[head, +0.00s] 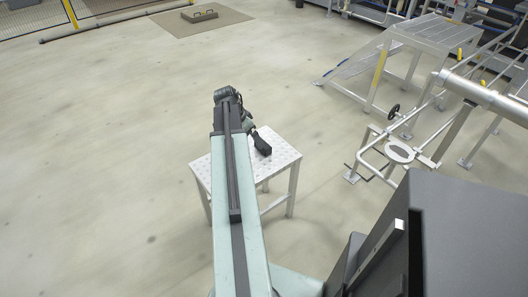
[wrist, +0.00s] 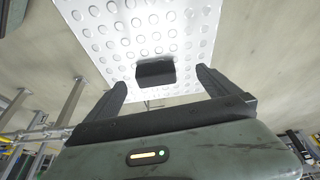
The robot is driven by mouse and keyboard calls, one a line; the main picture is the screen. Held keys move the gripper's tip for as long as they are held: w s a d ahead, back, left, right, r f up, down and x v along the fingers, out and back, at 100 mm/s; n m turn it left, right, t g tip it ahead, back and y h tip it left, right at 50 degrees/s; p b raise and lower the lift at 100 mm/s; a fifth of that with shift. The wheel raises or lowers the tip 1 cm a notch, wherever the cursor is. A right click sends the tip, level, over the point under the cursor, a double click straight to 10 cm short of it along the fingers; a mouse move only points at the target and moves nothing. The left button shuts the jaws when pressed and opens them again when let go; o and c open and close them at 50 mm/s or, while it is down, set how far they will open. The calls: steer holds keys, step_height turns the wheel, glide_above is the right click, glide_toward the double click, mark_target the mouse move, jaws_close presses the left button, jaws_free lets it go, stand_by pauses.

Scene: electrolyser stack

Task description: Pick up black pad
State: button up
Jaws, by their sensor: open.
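The black pad (wrist: 155,73) is a small dark block on the studded light metal top of a small table (wrist: 180,25). In the wrist view it shows ahead of my open gripper (wrist: 160,82), roughly between the lines of its two dark fingers. The fingers stand apart with nothing held between them. I cannot tell the exact gap to the pad. In the head view, my arm reaches over the table (head: 205,170), and its dark end shows above the tabletop.
A grey step platform (head: 430,32) and a tubular metal frame (head: 400,152) stand to the right. A dark mat (head: 185,25) with a small tray-like object lies on the floor at the back. The floor left of the table is clear.

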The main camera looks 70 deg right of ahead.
steer(key=shift+m, duration=0.4)
steer(key=s+d+f+b, duration=0.2)
steer(key=s, duration=0.1)
steer(key=shift+d+f+b, duration=0.1)
steer(key=shift+f+b, duration=0.2)
steer(key=shift+f, duration=0.1)
steer(key=b+x, duration=0.5)
steer(key=shift+d+f, duration=0.1)
steer(key=shift+f, duration=0.05)
steer(key=c, duration=1.4)
